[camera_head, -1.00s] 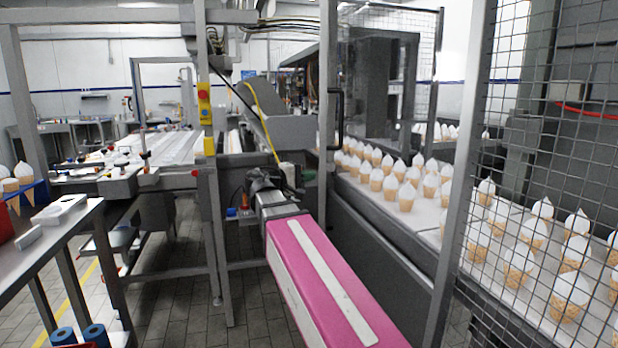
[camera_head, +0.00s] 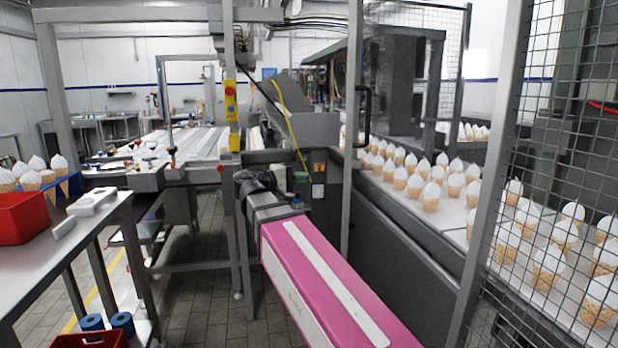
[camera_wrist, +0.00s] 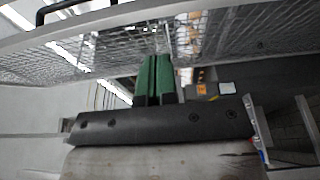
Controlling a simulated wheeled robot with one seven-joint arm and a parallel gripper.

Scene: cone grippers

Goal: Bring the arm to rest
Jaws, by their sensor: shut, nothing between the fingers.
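My gripper (camera_wrist: 155,62) shows in the wrist view as two green fingers side by side, closed together with nothing between them. They point up the picture from a dark bar, toward wire mesh and a pale surface. In the head view my pink and white arm (camera_head: 325,290) reaches forward from the bottom middle to a dark joint (camera_head: 262,197).
A mesh guard (camera_head: 560,190) and a conveyor (camera_head: 408,208) with many white-topped cones stand on the right. A side table (camera_head: 60,245) with a red bin (camera_head: 22,218) and cones in a blue holder stands left. Grey tiled floor (camera_head: 205,318) shows between.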

